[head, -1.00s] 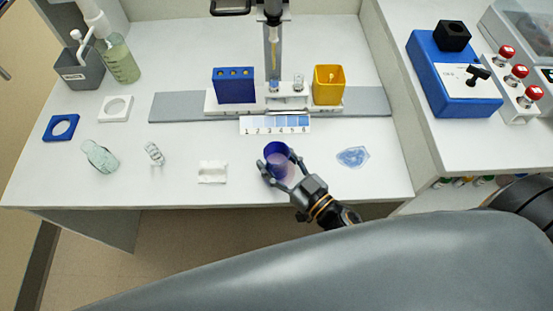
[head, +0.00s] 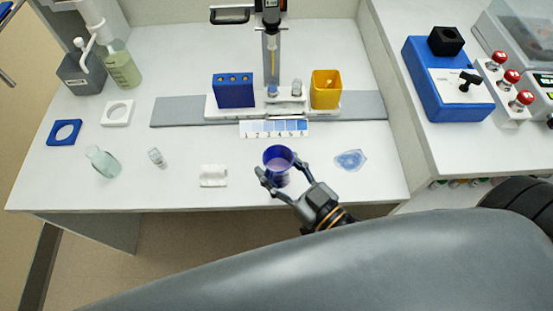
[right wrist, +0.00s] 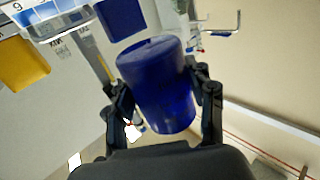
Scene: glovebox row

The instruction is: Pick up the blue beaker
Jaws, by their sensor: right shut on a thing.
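The blue beaker (head: 279,163) is deep blue and see-through, with its open top towards the head camera. My right gripper (head: 281,180) is shut on it, one finger on each side. In the right wrist view the beaker (right wrist: 158,85) fills the space between the two dark fingers of the right gripper (right wrist: 166,98). In that view it looks clear of the table, but the height is hard to judge from the head view. My left gripper is in neither view.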

